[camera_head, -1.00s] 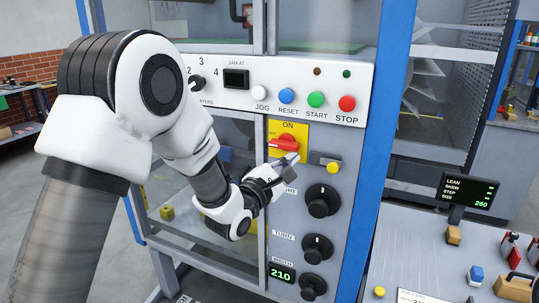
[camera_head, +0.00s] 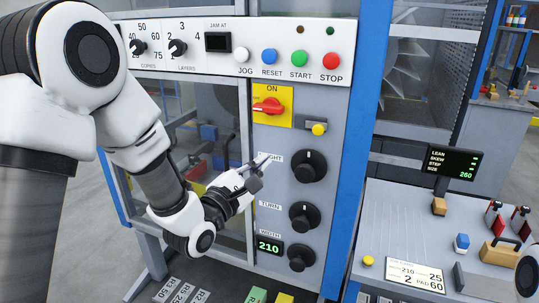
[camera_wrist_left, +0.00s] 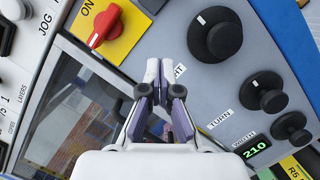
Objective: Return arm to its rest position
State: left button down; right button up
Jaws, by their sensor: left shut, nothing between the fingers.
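My left arm comes in from the left in the head view. Its gripper (camera_head: 264,161) is shut and empty, in front of the grey control panel (camera_head: 268,200), below the red rotary switch (camera_head: 268,106) and left of the upper black knob (camera_head: 310,166). In the left wrist view the two fingertips (camera_wrist_left: 159,72) are together, with nothing between them. The red switch (camera_wrist_left: 104,25) is to their upper left and the upper black knob (camera_wrist_left: 215,35) to their upper right. The fingertips appear clear of both; the exact gap to the panel cannot be told.
A white strip with JOG, RESET, START and STOP buttons (camera_head: 330,61) runs above. Two more knobs (camera_head: 303,215) and a green 210 display (camera_head: 269,247) are below. A blue post (camera_head: 358,150) borders the panel. A grey table (camera_head: 400,220) with small items is at right.

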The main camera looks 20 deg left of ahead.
pick_arm(q)
jog(key=shift+s+d+f, duration=0.1)
jog(key=shift+s+f, duration=0.05)
jog(key=shift+s, duration=0.7)
pick_arm(e)
jog(key=shift+f, duration=0.25)
pick_arm(q)
jog(key=s+f+m+g+y, duration=0.1)
jog(key=s+f+g, duration=0.25)
jog(key=f, duration=0.85)
jog(key=s+f+m+g, duration=0.1)
jog(key=s+f+g, duration=0.25)
jog(key=f, duration=0.75)
jog(key=s+f+m+g+y, duration=0.1)
jog(key=s+f+g, duration=0.25)
jog(key=f, duration=0.85)
jog(key=s+a+f+m+g+y, duration=0.1)
jog(key=s+f+m+g, duration=0.3)
jog(key=s+m, duration=0.6)
jog(key=s+a+f+m+g+y, duration=0.1)
jog(key=s+f+m+g, duration=0.4)
jog(key=s+f+m, duration=0.2)
jog(key=s+m, duration=0.2)
jog(key=s, duration=0.2)
jog(key=shift+a+f+m, duration=0.25)
jog(key=shift+f+m, duration=0.05)
jog(key=shift+m, duration=0.1)
